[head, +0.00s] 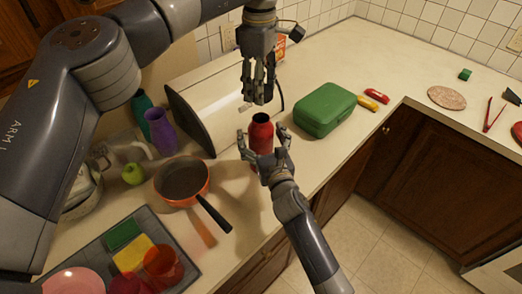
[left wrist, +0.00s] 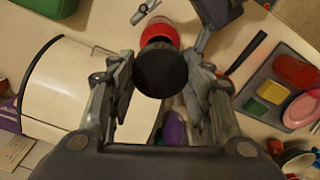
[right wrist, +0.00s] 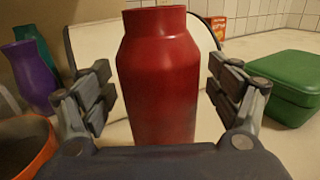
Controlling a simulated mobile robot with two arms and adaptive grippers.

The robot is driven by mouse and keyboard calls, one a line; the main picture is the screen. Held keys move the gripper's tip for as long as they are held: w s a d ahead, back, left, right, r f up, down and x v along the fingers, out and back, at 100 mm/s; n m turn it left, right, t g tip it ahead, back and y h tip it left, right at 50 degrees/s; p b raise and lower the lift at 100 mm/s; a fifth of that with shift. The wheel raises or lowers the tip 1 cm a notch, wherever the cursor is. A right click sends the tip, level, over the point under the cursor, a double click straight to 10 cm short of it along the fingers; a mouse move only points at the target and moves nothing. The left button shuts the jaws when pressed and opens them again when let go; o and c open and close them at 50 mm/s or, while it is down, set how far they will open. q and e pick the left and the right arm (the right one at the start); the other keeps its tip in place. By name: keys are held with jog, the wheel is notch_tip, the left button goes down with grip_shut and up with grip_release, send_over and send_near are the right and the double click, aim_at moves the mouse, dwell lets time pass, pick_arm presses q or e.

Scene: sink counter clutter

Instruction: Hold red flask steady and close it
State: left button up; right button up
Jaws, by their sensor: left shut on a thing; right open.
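The red flask (head: 262,140) stands upright on the counter, its dark mouth uncovered at the top. My right gripper (head: 264,150) is open, with one finger on each side of the flask; the right wrist view shows the flask (right wrist: 158,80) between the fingers with gaps on both sides. My left gripper (head: 258,92) is above the flask, pointing down. It is shut on the round black lid (left wrist: 161,72), which hangs apart from the flask. In the left wrist view the lid partly hides the flask (left wrist: 160,33).
A green case (head: 325,109) stands right of the flask. Counter between the flask and case is clear.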

jog(key=c, duration=1.6)
pick_arm(q)
send_over(260, 118)
jog(key=shift+w+f, duration=0.1)
jog(key=shift+f, duration=2.4)
pick_arm(e)
jog(key=shift+c, duration=0.2)
pick_arm(q)
jog(key=shift+f, duration=0.9)
jog(key=shift+f, duration=0.5)
